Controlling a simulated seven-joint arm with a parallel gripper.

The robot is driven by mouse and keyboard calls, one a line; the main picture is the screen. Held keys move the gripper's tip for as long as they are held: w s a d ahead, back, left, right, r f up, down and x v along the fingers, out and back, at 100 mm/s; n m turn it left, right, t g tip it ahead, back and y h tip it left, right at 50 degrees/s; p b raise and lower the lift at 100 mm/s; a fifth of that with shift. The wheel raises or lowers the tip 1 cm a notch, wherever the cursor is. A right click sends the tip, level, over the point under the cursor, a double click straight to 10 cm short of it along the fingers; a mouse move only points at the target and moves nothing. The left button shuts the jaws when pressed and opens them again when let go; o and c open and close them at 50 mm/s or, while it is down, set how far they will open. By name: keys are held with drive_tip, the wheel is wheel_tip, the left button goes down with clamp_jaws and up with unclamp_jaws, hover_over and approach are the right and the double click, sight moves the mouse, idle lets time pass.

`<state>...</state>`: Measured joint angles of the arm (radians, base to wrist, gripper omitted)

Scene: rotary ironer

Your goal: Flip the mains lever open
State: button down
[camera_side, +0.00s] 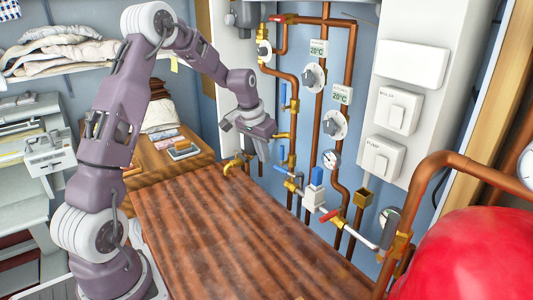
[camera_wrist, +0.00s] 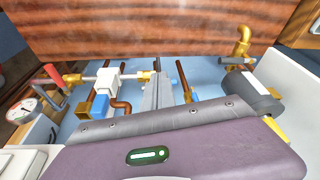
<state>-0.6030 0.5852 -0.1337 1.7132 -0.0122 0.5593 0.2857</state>
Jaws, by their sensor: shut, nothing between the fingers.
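Several small valve levers sit on the copper pipework; no readable label shows which one is the mains lever. In the side view a blue lever (camera_side: 280,171) lies low on the pipes, just below and right of my gripper (camera_side: 263,152). Another blue lever (camera_side: 283,94) stands upright higher up. A red lever (camera_side: 277,18) is at the top, and a red lever (camera_side: 328,216) is low at the right; a red handle also shows in the wrist view (camera_wrist: 52,74). My gripper is shut and empty, fingers pointing down in front of the pipes. Contact with any lever cannot be told.
A brown wooden tabletop (camera_side: 230,235) fills the foreground. White switch boxes (camera_side: 397,110) hang at the right. A large red object (camera_side: 480,260) blocks the lower right corner. A brass tap (camera_side: 235,162) stands left of my gripper.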

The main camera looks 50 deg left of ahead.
sight(281, 168)
drive_tip(key=w+a+f, duration=0.1)
drive_tip(key=w+f, duration=0.4)
drive_tip(key=f, duration=0.1)
drive_tip(key=shift+w+a+f, duration=0.15)
drive_tip(key=shift+w+f, duration=0.2)
drive_tip(key=shift+f, duration=0.05)
drive_tip(key=shift+w+a+f+m, duration=0.1)
drive_tip(key=shift+w+a+m, duration=0.15)
drive_tip(key=shift+w+m, duration=0.4)
drive_tip(key=shift+w+a, duration=0.1)
drive_tip(key=shift+w, duration=0.2)
